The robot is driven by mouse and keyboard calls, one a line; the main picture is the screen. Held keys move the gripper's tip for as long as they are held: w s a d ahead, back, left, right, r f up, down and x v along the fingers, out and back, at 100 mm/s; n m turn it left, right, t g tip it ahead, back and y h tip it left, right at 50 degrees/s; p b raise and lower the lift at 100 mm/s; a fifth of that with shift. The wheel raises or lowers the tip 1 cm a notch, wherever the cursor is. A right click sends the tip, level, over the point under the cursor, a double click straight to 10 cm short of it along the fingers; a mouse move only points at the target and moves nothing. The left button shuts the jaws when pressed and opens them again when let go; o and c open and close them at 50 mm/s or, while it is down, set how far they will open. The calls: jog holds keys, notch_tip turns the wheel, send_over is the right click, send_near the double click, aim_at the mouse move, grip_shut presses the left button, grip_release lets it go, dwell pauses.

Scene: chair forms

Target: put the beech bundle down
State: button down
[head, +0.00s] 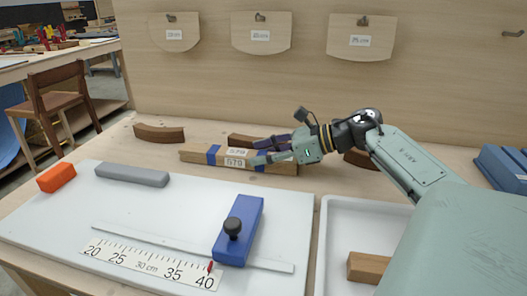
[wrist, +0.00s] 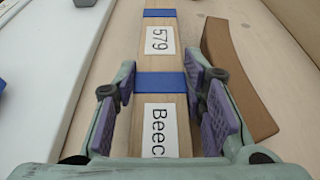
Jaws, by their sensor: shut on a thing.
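The beech bundle (head: 197,153) is a pale wooden bar with blue bands and white labels reading 579. It lies lengthwise across the bench behind the white board, and I cannot tell whether its underside touches the bench top. In the wrist view the bundle (wrist: 158,61) runs away from me between the fingers, with a second label reading "Beec", cut off below. My gripper (head: 261,152) is shut on the bundle right of its middle, coming from the right. In the wrist view the purple finger pads of my gripper (wrist: 163,112) stand on either side of it.
Dark curved wooden pieces lie at the bundle's left (head: 160,133), behind it (head: 243,140) and right of my gripper (head: 357,159). The white board (head: 150,215) holds an orange block (head: 56,177), grey bar (head: 132,174) and blue block (head: 240,228). A white tray (head: 340,215) stands front right.

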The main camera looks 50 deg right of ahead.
jog(key=shift+f, duration=0.1)
jog(key=c, duration=1)
grip_release()
